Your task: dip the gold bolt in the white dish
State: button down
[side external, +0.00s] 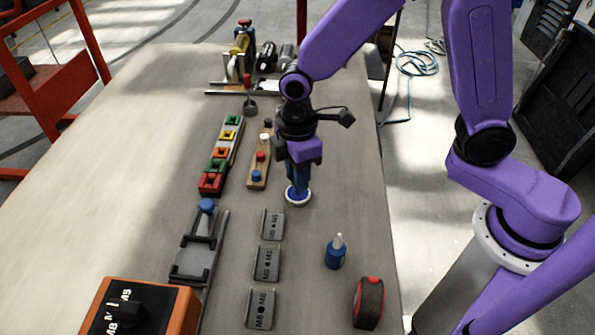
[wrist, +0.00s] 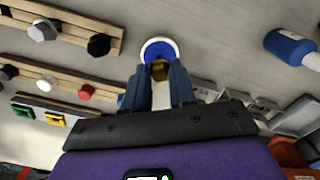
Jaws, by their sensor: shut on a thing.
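The white dish (side external: 298,197) stands on the table, right of the wooden strip; its rim shows below my gripper. In the wrist view the dish (wrist: 147,44) has a white rim and a blue inside. The gold bolt (wrist: 160,72) is between the fingertips of my gripper (wrist: 160,80), its head showing at the dish's near edge. In the side view my gripper (side external: 298,184) points down right over the dish and hides the bolt. I cannot tell whether the bolt touches the blue inside.
A wooden strip (side external: 253,183) with coloured bolts and a rail of coloured blocks (side external: 220,155) stand left of the dish. Several M8 plates (side external: 266,263), a blue bottle (side external: 335,254), a tape measure (side external: 368,303) and an orange box (side external: 183,310) are in front. The table's right edge is near.

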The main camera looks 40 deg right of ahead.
jog(key=shift+r, duration=3.5)
